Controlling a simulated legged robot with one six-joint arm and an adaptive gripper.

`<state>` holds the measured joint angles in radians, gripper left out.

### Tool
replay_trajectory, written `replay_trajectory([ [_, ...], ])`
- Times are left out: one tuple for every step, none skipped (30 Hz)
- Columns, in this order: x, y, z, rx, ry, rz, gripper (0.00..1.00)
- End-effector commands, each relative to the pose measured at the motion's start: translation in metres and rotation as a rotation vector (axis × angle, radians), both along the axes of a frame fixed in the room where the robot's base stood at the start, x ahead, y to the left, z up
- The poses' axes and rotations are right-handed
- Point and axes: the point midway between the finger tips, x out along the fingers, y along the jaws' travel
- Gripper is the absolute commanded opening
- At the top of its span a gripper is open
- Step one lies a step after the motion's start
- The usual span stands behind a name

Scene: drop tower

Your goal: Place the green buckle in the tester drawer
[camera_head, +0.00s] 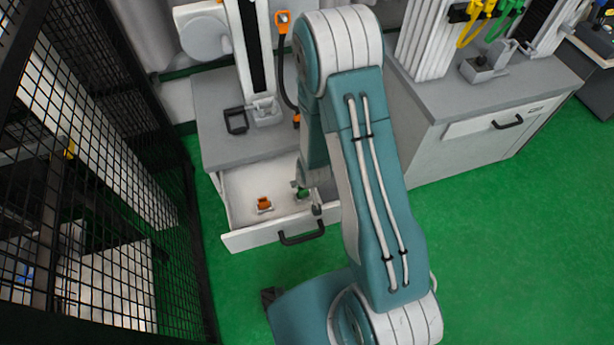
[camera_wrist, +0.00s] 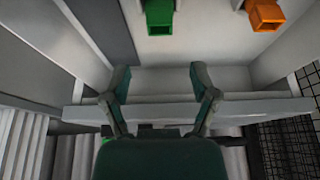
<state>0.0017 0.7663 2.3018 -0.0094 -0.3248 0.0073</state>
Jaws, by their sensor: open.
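The tester drawer (camera_head: 240,237) is pulled open under the grey-topped cabinet, and its front wall also shows in the wrist view (camera_wrist: 255,108). The green buckle (camera_head: 303,193) is inside the drawer, partly hidden by my arm in the head view. In the wrist view the green buckle (camera_wrist: 159,17) is at the top edge, cut off by the frame, beyond my fingertips and apart from them. My gripper (camera_wrist: 161,82) is open, with nothing between its fingers. It points down over the drawer. In the head view it is mostly hidden behind my arm.
An orange buckle (camera_head: 264,204) lies in the drawer left of the green one. The drawer handle (camera_head: 301,237) juts out in front. A mesh fence (camera_head: 110,170) stands at the left. A second cabinet (camera_head: 470,130) with yellow and green hanging parts stands at the right. Green floor (camera_head: 500,240) is clear.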

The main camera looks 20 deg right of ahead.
Motion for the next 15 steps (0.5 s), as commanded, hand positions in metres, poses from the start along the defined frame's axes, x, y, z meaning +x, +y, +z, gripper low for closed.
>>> replay_trajectory([
  [-0.003, 0.000, 0.009, 0.000, -0.003, 0.000, 0.76],
  [-0.004, 0.000, 0.014, 0.000, -0.004, 0.000, 0.76],
  [-0.007, 0.000, 0.020, 0.000, -0.003, 0.000, 0.76],
  [-0.009, 0.000, 0.024, 0.000, -0.003, 0.000, 0.76],
  [-0.010, 0.000, 0.028, 0.000, -0.003, 0.000, 0.76],
  [-0.013, 0.000, 0.034, 0.000, -0.004, 0.000, 0.76],
  [-0.015, 0.000, 0.038, 0.000, -0.004, 0.000, 0.76],
  [-0.016, 0.000, 0.042, 0.000, -0.004, 0.000, 0.76],
  [-0.018, 0.000, 0.047, 0.000, -0.004, 0.000, 0.76],
  [-0.019, 0.000, 0.050, 0.000, -0.004, 0.000, 0.76],
  [-0.021, 0.000, 0.052, 0.000, -0.003, 0.000, 0.76],
  [-0.022, 0.000, 0.056, 0.000, -0.003, 0.000, 0.76],
  [-0.023, 0.000, 0.058, 0.000, -0.002, 0.000, 0.76],
  [-0.024, 0.000, 0.059, 0.000, -0.001, 0.000, 0.76],
  [-0.025, 0.000, 0.061, 0.000, -0.001, 0.000, 0.76],
])
